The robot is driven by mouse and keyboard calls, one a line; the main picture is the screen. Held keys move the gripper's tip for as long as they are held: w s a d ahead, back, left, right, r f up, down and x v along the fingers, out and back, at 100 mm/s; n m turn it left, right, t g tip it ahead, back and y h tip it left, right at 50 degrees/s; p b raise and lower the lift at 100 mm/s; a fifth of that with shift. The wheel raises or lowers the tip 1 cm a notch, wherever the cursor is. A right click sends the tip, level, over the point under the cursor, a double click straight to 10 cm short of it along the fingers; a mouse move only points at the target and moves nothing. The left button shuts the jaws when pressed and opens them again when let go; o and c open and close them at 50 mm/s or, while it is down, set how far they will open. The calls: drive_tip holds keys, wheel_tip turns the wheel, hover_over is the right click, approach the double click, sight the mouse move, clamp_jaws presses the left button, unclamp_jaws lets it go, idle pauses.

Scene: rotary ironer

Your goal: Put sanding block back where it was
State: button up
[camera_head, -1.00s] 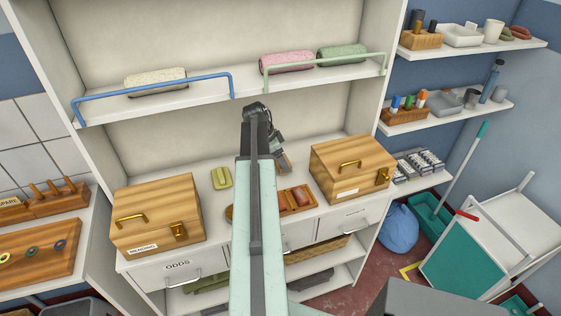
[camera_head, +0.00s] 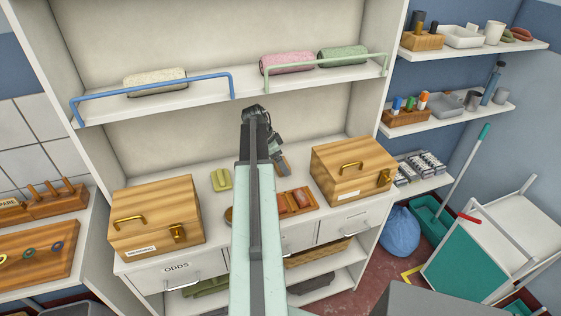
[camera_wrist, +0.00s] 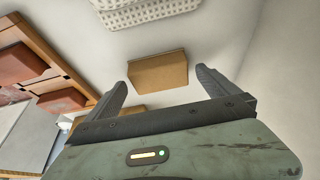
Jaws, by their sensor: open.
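A tan block (camera_wrist: 158,73), which appears to be the sanding block, sits on a pale surface in the wrist view. It lies between and just beyond the fingertips of my gripper (camera_wrist: 161,80), with clear gaps on both sides. My gripper is open and holds nothing. In the head view my gripper (camera_head: 276,150) is above the cabinet's worktop, partly hidden by my arm.
A wooden tray (camera_head: 281,199) with reddish-brown blocks lies near the worktop's front. It also shows in the wrist view (camera_wrist: 60,68). A yellow-green block (camera_head: 221,180) lies left of my arm. Wooden boxes stand at left (camera_head: 155,218) and right (camera_head: 351,171). A shelf (camera_head: 205,103) runs above.

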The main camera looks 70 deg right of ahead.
drive_tip(key=w+a+r+p, duration=0.2)
drive_tip(key=r, duration=0.1)
drive_tip(key=w+a+r+p, duration=0.1)
drive_tip(key=p, duration=0.1)
drive_tip(key=shift+w+r, duration=0.25)
drive_tip(key=w+a, duration=0.6)
drive_tip(key=w, duration=0.1)
drive_tip(key=shift+w, duration=0.1)
drive_tip(key=shift+f, duration=0.15)
